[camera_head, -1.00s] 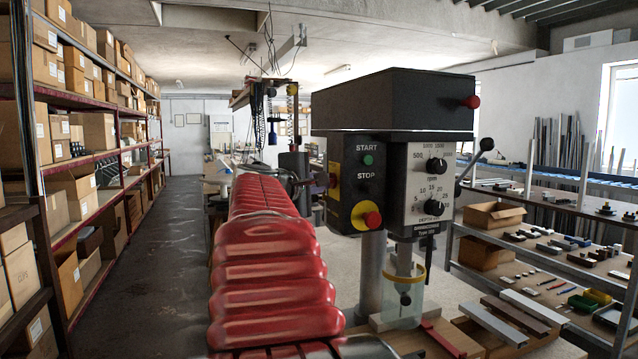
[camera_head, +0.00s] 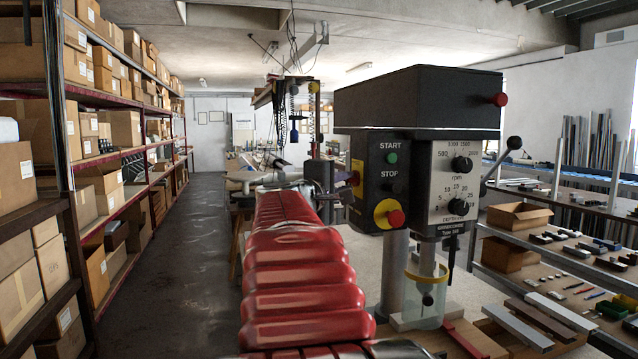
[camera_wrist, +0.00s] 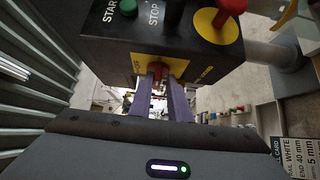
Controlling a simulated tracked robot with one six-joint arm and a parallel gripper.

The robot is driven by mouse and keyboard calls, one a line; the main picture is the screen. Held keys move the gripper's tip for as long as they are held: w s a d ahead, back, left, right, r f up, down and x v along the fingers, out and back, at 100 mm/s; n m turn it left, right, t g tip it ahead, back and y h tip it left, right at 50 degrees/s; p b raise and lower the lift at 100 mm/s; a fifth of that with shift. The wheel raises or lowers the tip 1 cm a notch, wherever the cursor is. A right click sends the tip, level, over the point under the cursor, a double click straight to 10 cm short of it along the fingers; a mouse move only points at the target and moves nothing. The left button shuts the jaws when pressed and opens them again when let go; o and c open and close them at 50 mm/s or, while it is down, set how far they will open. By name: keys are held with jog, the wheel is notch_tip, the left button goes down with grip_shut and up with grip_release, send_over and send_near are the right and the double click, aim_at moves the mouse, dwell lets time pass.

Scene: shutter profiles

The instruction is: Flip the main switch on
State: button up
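The main switch is a small red knob (camera_wrist: 157,69) on a yellow plate on the left side of the drill press's dark control box (camera_wrist: 105,42). In the head view its yellow plate (camera_head: 357,179) shows edge-on at the box's left side. My gripper (camera_wrist: 160,80) points straight at the switch in the wrist view. Its two purple-grey fingers stand apart, one on each side of the knob. Whether either finger touches the knob is unclear. In the head view my red-sleeved arm reaches toward the box and largely hides the gripper. The knob's setting cannot be read.
The front panel carries a green START button (camera_head: 392,158) and a red stop button on a yellow disc (camera_head: 388,214). A clear guard (camera_head: 425,294) surrounds the drill chuck. Shelves with cartons (camera_head: 120,130) line the left, beside a free aisle (camera_head: 180,265). Parts shelves stand at right.

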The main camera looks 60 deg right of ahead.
jog(key=o, duration=0.3)
jog(key=shift+r, duration=0.1)
jog(key=shift+a, duration=0.1)
jog(key=a, duration=1.3)
jog(key=shift+a, duration=0.3)
